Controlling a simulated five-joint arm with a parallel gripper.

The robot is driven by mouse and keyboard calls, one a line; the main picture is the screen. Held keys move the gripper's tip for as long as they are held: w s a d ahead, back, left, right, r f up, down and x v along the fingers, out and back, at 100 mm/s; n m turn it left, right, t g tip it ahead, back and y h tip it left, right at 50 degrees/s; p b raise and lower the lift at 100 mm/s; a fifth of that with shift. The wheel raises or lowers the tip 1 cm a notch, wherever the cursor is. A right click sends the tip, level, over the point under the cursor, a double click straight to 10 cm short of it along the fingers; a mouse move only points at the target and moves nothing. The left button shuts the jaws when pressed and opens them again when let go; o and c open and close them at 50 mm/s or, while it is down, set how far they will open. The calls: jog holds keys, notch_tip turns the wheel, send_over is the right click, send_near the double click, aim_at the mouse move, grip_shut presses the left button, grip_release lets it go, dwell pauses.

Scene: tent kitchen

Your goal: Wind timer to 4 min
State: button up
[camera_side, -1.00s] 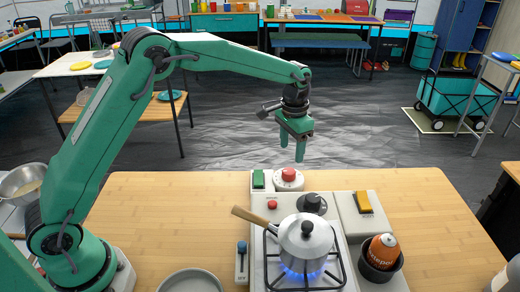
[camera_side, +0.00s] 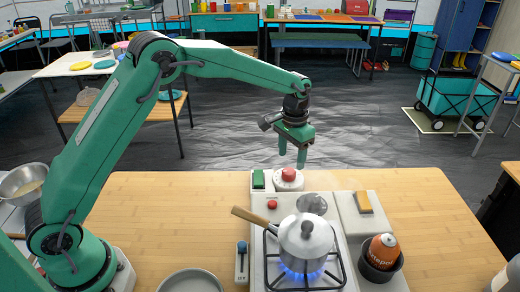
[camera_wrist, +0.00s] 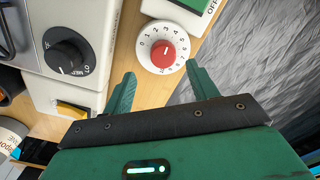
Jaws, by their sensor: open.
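The timer is a white numbered dial with a red knob (camera_side: 289,174) at the back edge of the cooking unit. In the wrist view the timer's red knob (camera_wrist: 162,53) sits just beyond the fingertips, roughly between them, with numbers around its rim. My gripper (camera_side: 292,160) is open and empty, pointing down just above and slightly behind the timer. In the wrist view its two green fingers (camera_wrist: 161,72) are spread apart and do not touch the knob.
A green switch (camera_side: 258,179) stands beside the timer. A black dial (camera_wrist: 67,55) and a yellow switch (camera_side: 363,202) are nearby. A lidded pot (camera_side: 305,242) sits over a lit blue flame (camera_side: 300,273). An orange bottle (camera_side: 384,250) stands in a dark cup.

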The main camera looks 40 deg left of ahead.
aim_at(289, 172)
jog(key=shift+a+f, duration=0.15)
jog(key=shift+f, duration=2.6)
jog(key=c, duration=1)
